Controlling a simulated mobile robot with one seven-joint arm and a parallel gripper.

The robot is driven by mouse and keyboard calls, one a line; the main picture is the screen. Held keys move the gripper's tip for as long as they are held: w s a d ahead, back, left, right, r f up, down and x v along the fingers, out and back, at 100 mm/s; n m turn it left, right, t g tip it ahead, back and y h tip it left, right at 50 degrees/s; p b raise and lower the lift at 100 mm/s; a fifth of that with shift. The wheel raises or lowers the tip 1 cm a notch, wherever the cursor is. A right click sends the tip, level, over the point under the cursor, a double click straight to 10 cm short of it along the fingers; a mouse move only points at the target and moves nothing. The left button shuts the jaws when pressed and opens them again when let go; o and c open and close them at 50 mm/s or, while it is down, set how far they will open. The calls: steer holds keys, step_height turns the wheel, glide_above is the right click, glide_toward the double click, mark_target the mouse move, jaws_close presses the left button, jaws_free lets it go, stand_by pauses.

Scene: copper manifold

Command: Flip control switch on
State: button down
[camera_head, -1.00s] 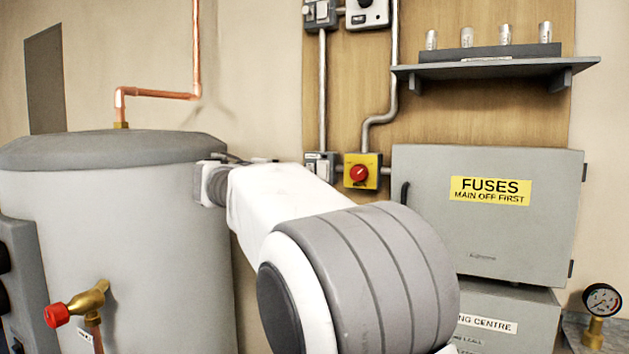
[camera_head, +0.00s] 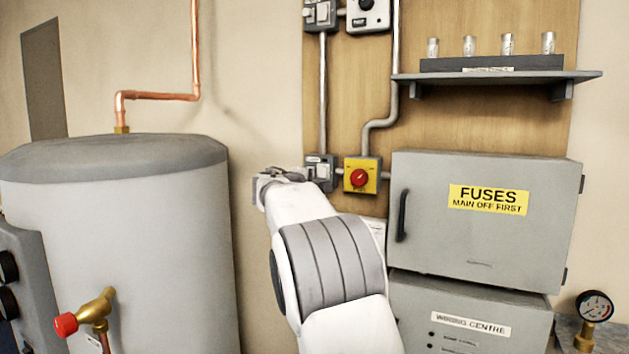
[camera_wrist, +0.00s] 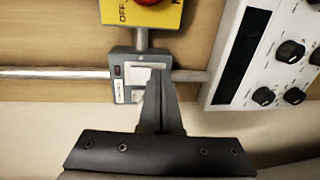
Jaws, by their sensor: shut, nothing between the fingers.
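The control switch appears to be the small grey box (camera_head: 321,172) with a white front plate, low on the wooden board. In the wrist view the same switch box (camera_wrist: 129,80) shows a white plate, a label and a small dark red indicator. My gripper (camera_wrist: 158,72) is shut and empty, its fingers in front of the plate and covering part of it. I cannot tell whether the tips touch the switch. In the head view my gripper (camera_head: 284,176) is just left of the box, its fingertips hard to make out. The rocker's position is unclear.
A yellow isolator (camera_head: 362,176) with a red knob sits right beside the switch. A white panel with black knobs (camera_wrist: 272,62) is close on the wrist view's right. The fuse box (camera_head: 485,245), shelf (camera_head: 500,76) and grey tank (camera_head: 120,250) stand around. Conduit (camera_head: 323,90) runs up.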

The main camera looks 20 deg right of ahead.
stand_by(0.3)
steer(key=shift+w+d+f+b, duration=0.1)
steer(key=shift+w+d+b, duration=0.1)
steer(key=shift+b, duration=0.6)
steer(key=shift+s+a+f, duration=0.1)
steer(key=shift+a, duration=0.05)
steer(key=f+b+v, duration=0.3)
steer(key=b+v, duration=0.3)
steer(key=v, duration=0.7)
steer(key=shift+s+a, duration=0.25)
steer(key=shift+a, duration=0.05)
